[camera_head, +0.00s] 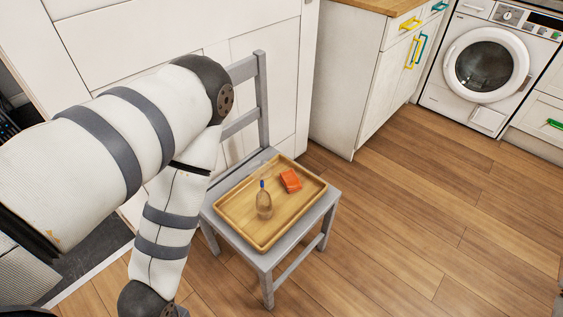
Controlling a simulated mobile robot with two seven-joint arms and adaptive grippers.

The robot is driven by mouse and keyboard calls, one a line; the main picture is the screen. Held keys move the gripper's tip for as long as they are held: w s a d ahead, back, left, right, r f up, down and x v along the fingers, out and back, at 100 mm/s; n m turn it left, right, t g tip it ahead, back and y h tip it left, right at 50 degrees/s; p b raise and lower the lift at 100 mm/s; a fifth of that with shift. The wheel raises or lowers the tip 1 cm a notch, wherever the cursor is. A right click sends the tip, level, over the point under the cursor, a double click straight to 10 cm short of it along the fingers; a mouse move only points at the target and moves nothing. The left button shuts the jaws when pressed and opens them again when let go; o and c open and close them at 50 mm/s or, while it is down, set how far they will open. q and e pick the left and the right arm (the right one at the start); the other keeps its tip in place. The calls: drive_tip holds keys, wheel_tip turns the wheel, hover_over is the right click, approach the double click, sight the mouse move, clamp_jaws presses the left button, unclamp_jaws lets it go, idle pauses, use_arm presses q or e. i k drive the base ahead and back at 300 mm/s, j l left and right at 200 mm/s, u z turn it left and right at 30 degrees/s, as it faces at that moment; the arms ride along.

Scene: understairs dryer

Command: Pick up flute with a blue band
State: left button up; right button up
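A small clear glass (264,205) with a blue mark at its upper end stands in a wooden tray (245,232). It may be the flute with the blue band, but it is too small to be sure of its shape. The tray lies on the seat of a grey chair (333,198). My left arm comes in from the left and bends down beside the chair, leaving the picture at the bottom. Neither my left nor my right gripper shows. Nothing covers the glass.
An orange-red block-like object (290,181) lies in the tray, right of and behind the glass. The chair's backrest (262,100) rises behind the tray, partly hidden by my arm. White cabinets (360,80) and a washing machine (487,66) stand behind. The wooden floor (430,220) at right is clear.

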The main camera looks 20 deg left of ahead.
sight(259, 170)
drive_tip(key=j+u, duration=0.2)
drive_tip(key=u, duration=0.3)
drive_tip(key=j+u, duration=0.2)
drive_tip(key=u, duration=0.3)
drive_tip(key=i+l+u, duration=0.1)
drive_tip(key=l, duration=0.25)
drive_tip(key=i+l, duration=0.15)
drive_tip(key=l, duration=0.15)
drive_tip(key=u, duration=0.05)
